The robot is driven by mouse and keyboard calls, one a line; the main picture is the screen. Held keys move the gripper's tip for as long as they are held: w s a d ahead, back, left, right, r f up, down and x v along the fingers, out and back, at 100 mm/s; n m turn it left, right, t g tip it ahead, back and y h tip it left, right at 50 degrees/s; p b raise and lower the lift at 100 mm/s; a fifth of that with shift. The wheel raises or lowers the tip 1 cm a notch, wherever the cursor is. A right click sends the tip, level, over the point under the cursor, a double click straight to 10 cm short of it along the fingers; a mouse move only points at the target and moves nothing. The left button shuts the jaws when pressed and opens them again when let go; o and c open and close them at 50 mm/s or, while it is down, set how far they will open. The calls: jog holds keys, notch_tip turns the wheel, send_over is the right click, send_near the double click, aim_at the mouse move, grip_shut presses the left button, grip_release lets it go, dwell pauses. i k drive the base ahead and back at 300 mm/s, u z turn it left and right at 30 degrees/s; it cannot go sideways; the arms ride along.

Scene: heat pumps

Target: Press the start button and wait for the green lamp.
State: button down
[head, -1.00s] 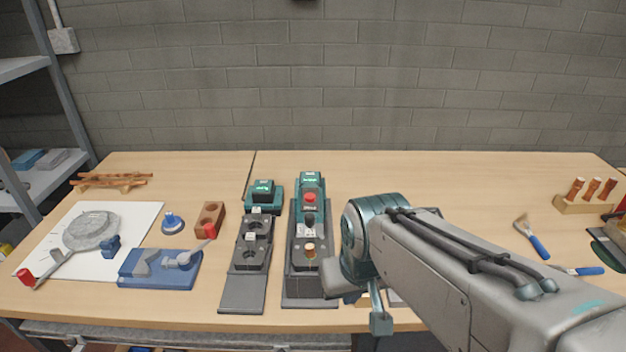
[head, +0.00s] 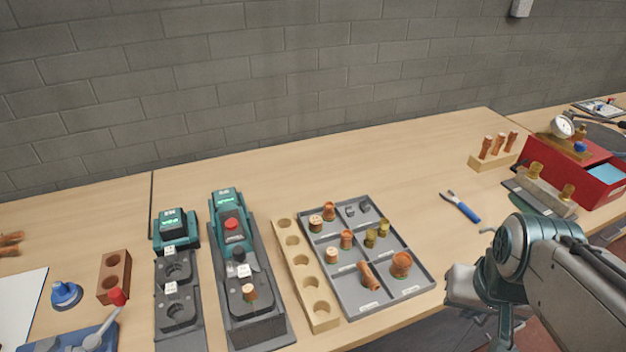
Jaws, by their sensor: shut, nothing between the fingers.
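The right test station has a teal control unit (head: 236,240) with a red button (head: 231,224) on top. A small green-lit area (head: 227,198) shows above the button; I cannot tell whether it is a display or a lamp. A copper-coloured fitting (head: 249,292) sits in the station's dark grey base (head: 257,330). No button labelled start can be read. My arm is at the lower right, well away from both stations. My gripper's fingers do not show.
A wooden block with holes (head: 304,280) and a grey sectioned tray (head: 348,306) of fittings stand right of the stations. Pliers (head: 461,206), a red box (head: 560,158) and a gauge (head: 562,127) are farther right. The table behind the tray is clear.

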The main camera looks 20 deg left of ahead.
aim_at(231, 224)
jog(key=z, duration=0.75)
jog(key=k, duration=0.65)
jog(key=u, duration=1.55)
jog(key=i, duration=0.5)
